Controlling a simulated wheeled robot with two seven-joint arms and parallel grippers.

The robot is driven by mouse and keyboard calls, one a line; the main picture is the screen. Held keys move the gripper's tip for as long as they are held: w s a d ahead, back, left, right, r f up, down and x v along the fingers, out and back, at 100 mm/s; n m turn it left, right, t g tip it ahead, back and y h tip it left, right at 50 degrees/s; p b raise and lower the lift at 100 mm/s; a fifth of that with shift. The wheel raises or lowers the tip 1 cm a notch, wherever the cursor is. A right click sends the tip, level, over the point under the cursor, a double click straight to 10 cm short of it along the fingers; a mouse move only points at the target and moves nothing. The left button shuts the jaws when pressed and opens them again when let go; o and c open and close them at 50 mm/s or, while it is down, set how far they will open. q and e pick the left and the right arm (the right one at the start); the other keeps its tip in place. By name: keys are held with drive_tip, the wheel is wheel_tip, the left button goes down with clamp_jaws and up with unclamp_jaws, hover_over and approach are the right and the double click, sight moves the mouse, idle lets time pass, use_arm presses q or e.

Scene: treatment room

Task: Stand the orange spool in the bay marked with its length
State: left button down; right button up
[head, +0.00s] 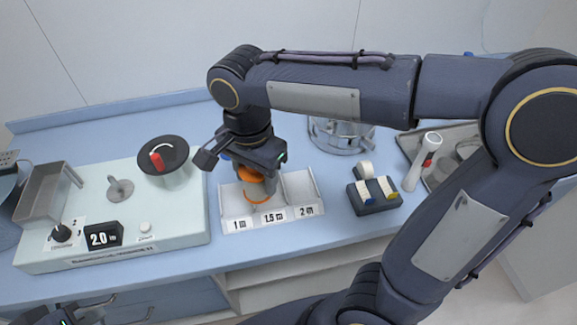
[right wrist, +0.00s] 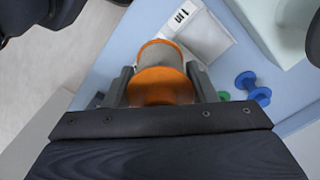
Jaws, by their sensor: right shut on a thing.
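The orange spool (head: 256,197) has orange flanges and a greyish middle. My right gripper (head: 262,184) is shut on it; the right wrist view shows the spool (right wrist: 162,88) between both fingers. The white rack (head: 312,190) has bays marked 1 m, 1.5 m and 2 m from left to right. In the head view the spool is over or in the rack's left-to-middle part, and the gripper hides much of it. I cannot tell whether it touches the rack floor. My left gripper (head: 72,316) is only partly in view at the bottom left, its jaws unclear.
A pale machine (head: 185,225) with a 2.0 display (head: 103,236) stands left of the rack.

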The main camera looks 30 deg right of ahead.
drive_tip(key=w+d+f, duration=0.2)
drive_tip(key=d+f, duration=0.1)
drive_tip(key=d, duration=0.1)
drive_tip(key=w+d+f+p, duration=0.1)
drive_tip(key=d+f, duration=0.2)
drive_tip(key=d, duration=0.1)
drive_tip(key=w+d+f, duration=0.2)
drive_tip(key=d+f, duration=0.1)
drive_tip(key=d, duration=0.1)
drive_tip(key=shift+w+p, duration=0.3)
drive_tip(key=shift+p, duration=0.05)
drive_tip(key=f, duration=0.3)
drive_tip(key=shift+w+d+f, duration=0.1)
drive_tip(key=shift+d+f, duration=0.1)
drive_tip(key=shift+d, duration=0.1)
drive_tip(key=shift+f, duration=0.25)
drive_tip(key=shift+f, duration=0.15)
drive_tip(key=o, duration=1)
drive_tip(key=shift+c, duration=0.2)
